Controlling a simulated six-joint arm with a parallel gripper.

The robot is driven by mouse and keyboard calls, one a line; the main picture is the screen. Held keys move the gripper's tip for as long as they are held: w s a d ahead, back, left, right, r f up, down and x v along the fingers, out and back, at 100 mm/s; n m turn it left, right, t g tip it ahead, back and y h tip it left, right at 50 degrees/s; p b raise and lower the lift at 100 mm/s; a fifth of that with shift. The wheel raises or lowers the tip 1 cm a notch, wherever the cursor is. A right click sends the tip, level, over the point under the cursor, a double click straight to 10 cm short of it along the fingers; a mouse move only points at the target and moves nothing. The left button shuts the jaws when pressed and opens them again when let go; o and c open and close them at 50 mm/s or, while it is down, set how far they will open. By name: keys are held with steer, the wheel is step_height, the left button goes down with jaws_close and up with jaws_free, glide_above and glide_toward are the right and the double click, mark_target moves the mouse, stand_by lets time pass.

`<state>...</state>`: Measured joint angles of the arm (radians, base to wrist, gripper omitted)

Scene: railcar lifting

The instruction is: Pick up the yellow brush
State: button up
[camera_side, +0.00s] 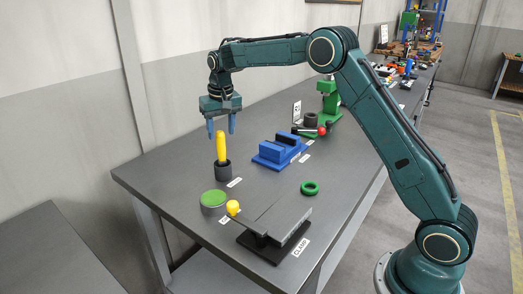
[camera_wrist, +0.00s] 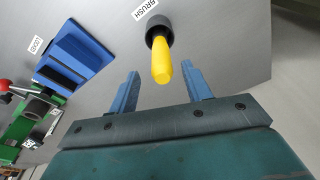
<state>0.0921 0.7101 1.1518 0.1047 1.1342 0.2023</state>
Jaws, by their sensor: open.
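The yellow brush (camera_side: 221,147) stands upright in a dark round holder (camera_side: 223,171) on the grey table. In the wrist view the brush (camera_wrist: 161,63) points toward the camera from its holder (camera_wrist: 158,32), beside a label reading BRUSH. My gripper (camera_side: 221,134) is open and empty, pointing down just above the brush top. In the wrist view its two blue fingers (camera_wrist: 160,80) stand on either side of the brush's line, apart from it.
A blue block fixture (camera_side: 279,150) stands right of the brush, with a green press (camera_side: 329,100) behind it.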

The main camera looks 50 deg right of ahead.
mark_target(220, 142)
steer(key=shift+f, duration=0.15)
steer(key=shift+w+f, duration=0.2)
steer(key=shift+f, duration=1)
steer(key=shift+w+f, duration=0.2)
steer(key=shift+f, duration=1)
jaws_close()
